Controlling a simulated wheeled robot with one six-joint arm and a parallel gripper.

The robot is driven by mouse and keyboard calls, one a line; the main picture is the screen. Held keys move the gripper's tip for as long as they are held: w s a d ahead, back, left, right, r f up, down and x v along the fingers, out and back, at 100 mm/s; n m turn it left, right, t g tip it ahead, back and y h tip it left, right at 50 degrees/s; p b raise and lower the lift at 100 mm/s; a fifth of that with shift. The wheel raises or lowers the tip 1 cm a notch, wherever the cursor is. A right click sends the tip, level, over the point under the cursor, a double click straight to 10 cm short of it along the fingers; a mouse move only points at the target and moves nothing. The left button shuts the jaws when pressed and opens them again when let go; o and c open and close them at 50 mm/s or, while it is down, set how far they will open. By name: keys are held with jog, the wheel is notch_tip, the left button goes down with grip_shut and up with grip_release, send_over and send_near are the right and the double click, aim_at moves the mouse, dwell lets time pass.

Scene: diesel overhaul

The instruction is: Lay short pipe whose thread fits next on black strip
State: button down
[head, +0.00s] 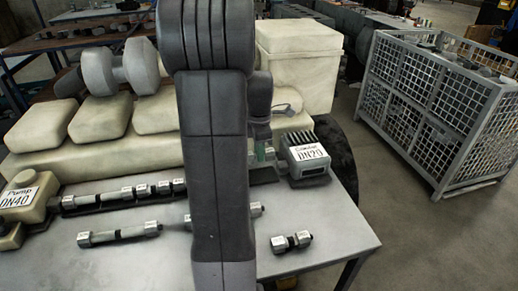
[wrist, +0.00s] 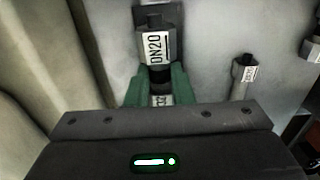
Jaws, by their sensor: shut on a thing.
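My gripper (wrist: 159,84) has its green fingers shut on a short pipe (wrist: 159,100) with a white label, mostly hidden by the gripper body. A dark thread shows between the fingertips. Just beyond it, in line, is a grey part labelled DN20 (wrist: 155,45); I cannot tell whether they touch. In the head view the black strip (head: 92,209) runs from the pump labelled DN40 (head: 22,197) toward the cooler labelled DN20 (head: 308,156). Several labelled pipe pieces lie in a row on its left part. My arm hides the strip's middle.
A long labelled pipe (head: 120,233) and a short double-ended one (head: 290,242) lie on the grey table (head: 335,225). Another loose pipe (wrist: 243,75) lies right of my gripper in the wrist view. A beige block (head: 110,165) runs behind the strip. A wire-mesh crate (head: 430,115) stands at right.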

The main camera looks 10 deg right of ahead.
jog(key=shift+f+b, duration=2)
jog(key=shift+f, duration=1.1)
jog(key=shift+f, duration=0.1)
jog(key=c, duration=1.2)
grip_release()
notch_tip(320, 180, up, 14)
jog(key=shift+f, duration=0.1)
